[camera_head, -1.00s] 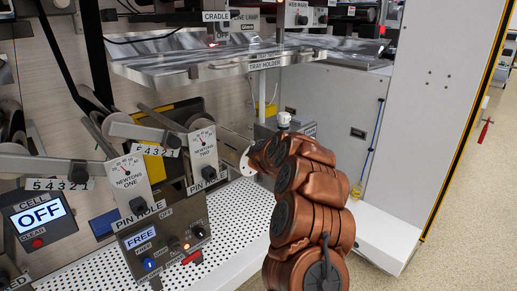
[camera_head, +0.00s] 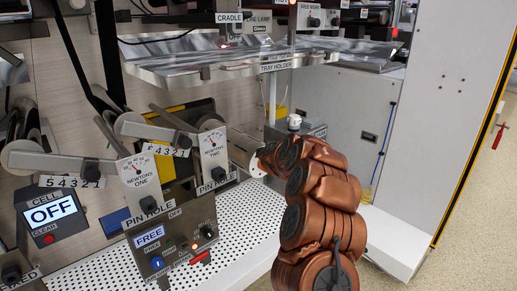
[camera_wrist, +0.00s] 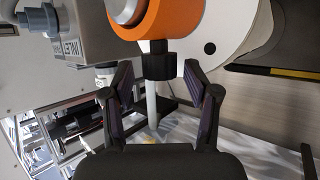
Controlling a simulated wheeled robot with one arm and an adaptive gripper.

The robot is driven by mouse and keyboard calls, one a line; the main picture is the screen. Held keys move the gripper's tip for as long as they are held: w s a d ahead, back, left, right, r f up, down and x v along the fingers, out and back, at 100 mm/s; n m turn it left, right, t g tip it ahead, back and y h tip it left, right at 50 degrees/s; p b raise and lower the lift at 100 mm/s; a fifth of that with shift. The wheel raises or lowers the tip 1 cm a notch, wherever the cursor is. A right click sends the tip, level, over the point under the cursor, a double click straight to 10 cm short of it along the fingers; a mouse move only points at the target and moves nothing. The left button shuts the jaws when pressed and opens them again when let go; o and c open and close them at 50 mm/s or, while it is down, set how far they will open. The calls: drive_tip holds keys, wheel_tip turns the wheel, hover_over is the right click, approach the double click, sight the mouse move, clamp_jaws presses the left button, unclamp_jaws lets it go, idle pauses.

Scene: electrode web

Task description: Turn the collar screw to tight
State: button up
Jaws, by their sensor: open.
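In the wrist view a black knob, which looks like the collar screw (camera_wrist: 159,65), sticks out below an orange collar (camera_wrist: 142,20). A pale rod shows beneath or behind the knob. My gripper (camera_wrist: 157,74) is open, with one finger on each side of the knob. Gaps show between the knob and both fingers, so it is not gripped. I cannot tell any tight or loose mark on it. In the head view my copper-coloured arm hides the gripper and the screw; a pale roller end (camera_head: 257,164) shows just left of the arm.
A grey box marked INLET (camera_wrist: 85,30) is close to the left finger in the wrist view. The tray holder (camera_head: 275,66) is above the arm in the head view. Control panels (camera_head: 170,243) and the perforated white deck (camera_head: 245,215) lie left of the arm.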

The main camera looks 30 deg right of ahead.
drive_tip(key=shift+f+b, duration=0.2)
drive_tip(key=shift+b, duration=0.5)
drive_tip(key=shift+n+t+y+b, duration=0.3)
drive_tip(key=shift+n+b, duration=0.1)
drive_tip(key=shift+b, duration=0.1)
drive_tip(key=n+y+b, duration=0.1)
drive_tip(key=b, duration=0.2)
drive_tip(key=shift+d+f+y, duration=0.1)
drive_tip(key=shift+y, duration=0.2)
drive_tip(key=shift+s+d+n+t+y+b, duration=0.15)
drive_tip(key=shift+n+t+y+b, duration=0.35)
drive_tip(key=shift+b, duration=0.3)
drive_tip(key=shift+d+r+n+y+b, duration=0.15)
drive_tip(key=shift+n+y+b, duration=0.1)
drive_tip(key=shift+n+y, duration=0.45)
drive_tip(key=shift+r+n+y+b, duration=0.1)
drive_tip(key=shift+n+y+b, duration=0.1)
drive_tip(key=shift+n+y, duration=0.45)
drive_tip(key=shift+d+r+n+y+p, duration=0.1)
drive_tip(key=shift+r+n+y+p, duration=0.05)
drive_tip(key=shift+n+y+p, duration=1.2)
drive_tip(key=shift+g+y+p, duration=0.3)
drive_tip(key=n+g+y+p, duration=0.1)
drive_tip(key=n+y+p, duration=0.1)
drive_tip(key=p, duration=0.4)
drive_tip(key=shift+d+n+y+p, duration=0.15)
drive_tip(key=shift+n+y+p, duration=0.25)
drive_tip(key=shift+y, duration=0.1)
